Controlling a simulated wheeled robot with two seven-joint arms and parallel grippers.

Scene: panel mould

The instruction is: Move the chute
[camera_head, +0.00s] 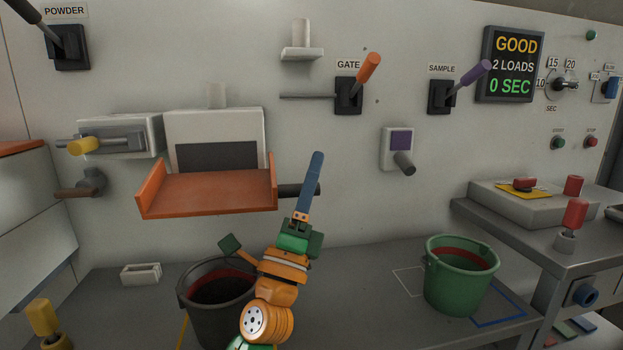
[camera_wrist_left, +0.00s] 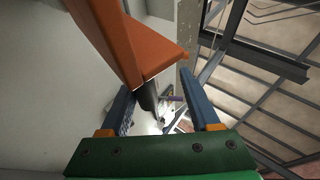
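The orange chute (camera_head: 208,192), an open tray with raised sides, juts from the wall panel below a white housing. A dark handle (camera_head: 286,190) sticks out from its right side. My left gripper (camera_head: 315,165) points up at this handle, and one blue finger crosses in front of it. In the left wrist view, the chute (camera_wrist_left: 115,40) is close above and the handle (camera_wrist_left: 146,92) lies between the two spread fingers (camera_wrist_left: 157,88), with visible space towards the right finger. The left gripper is open. My right gripper is not in view.
A dark bucket (camera_head: 195,303) stands below the chute, partly behind my left arm. A green bucket (camera_head: 461,280) stands right on the bench (camera_head: 365,305). The gate lever (camera_head: 368,72) and sample lever (camera_head: 475,73) are above right. A small white box (camera_head: 141,274) lies left.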

